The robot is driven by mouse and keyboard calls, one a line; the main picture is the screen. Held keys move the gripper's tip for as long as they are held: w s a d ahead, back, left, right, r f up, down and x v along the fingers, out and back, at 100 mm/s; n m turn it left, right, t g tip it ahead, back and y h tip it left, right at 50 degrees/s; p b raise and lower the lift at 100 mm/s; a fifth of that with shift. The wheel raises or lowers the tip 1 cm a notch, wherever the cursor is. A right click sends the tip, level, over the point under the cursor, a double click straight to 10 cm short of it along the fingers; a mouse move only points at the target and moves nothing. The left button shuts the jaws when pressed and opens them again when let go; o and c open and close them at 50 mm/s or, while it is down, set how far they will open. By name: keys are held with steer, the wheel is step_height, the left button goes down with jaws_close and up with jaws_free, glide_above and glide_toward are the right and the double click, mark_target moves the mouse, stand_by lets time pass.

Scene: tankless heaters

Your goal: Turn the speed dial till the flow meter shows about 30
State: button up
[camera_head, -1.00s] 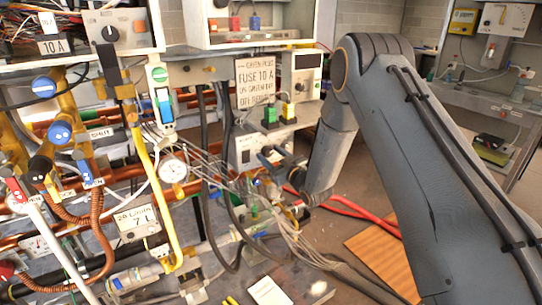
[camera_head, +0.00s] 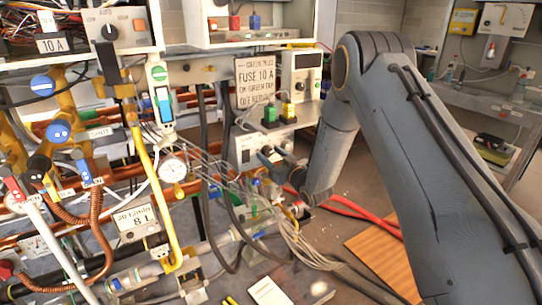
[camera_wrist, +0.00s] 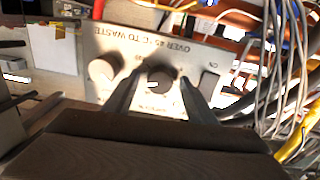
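My gripper (camera_wrist: 161,74) points at a pale panel (camera_wrist: 130,103) marked "OVER 45 °C TO WASTE" in the wrist view. Its two fingers stand apart on either side of a dark round dial (camera_wrist: 160,77). Narrow gaps seem to show beside the dial; contact is hard to judge. A lighter knob (camera_wrist: 103,68) sits left of it, and a switch (camera_wrist: 209,84) right. In the head view my gripper (camera_head: 268,155) is at the grey box (camera_head: 245,150); the dial is not clear there. A small display (camera_head: 135,217) seems to read "20 L/min" and "8 L".
A round white gauge (camera_head: 173,168) hangs left of the grey box. Hanging cables (camera_head: 207,150) and loose wires crowd the space left of and below my gripper. Red hoses (camera_head: 345,207) lie on the floor at right.

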steer(key=b+v, duration=0.1)
steer(key=v, duration=0.6)
steer(key=shift+s+d, duration=0.25)
steer(key=shift+s, duration=0.1)
